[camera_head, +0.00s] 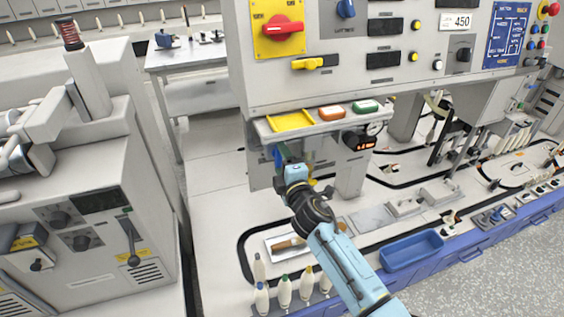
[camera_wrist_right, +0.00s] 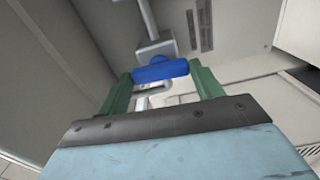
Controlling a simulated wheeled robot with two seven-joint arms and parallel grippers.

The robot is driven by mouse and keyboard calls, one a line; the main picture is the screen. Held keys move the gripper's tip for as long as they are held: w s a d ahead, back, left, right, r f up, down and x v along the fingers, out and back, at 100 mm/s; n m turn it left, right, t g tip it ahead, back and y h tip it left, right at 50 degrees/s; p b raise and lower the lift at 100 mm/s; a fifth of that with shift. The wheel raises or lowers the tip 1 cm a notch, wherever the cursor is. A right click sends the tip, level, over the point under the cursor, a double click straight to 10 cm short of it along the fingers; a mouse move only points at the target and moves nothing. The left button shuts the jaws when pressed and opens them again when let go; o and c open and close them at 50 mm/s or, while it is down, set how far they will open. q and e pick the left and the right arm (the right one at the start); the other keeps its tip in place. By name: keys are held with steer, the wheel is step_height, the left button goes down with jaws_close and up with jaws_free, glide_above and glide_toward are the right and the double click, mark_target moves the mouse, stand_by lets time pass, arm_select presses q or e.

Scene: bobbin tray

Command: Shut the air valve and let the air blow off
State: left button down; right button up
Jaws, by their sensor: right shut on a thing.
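The air valve's blue handle (camera_wrist_right: 160,71) sits between the green fingers of my right gripper (camera_wrist_right: 158,85) in the right wrist view. The gripper is shut on it. A grey pipe and block (camera_wrist_right: 155,46) show just beyond the handle. In the head view my right arm reaches up from the bottom to the underside of the grey control panel, and the right gripper (camera_head: 281,158) is there, with a bit of blue beside its fingers. Most of the valve is hidden by the gripper and wrist. My left gripper is not in view.
The panel (camera_head: 350,85) carries a red rotary switch (camera_head: 283,26). Bobbins (camera_head: 284,292) stand on the bench below, near a blue tray (camera_head: 411,250).

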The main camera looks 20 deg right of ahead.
steer(key=shift+n, duration=0.5)
steer(key=o, duration=1)
steer(key=s, duration=1.3)
steer(key=shift+s+d+p, duration=0.2)
steer(key=shift+d+p, duration=0.05)
steer(key=shift+p, duration=0.15)
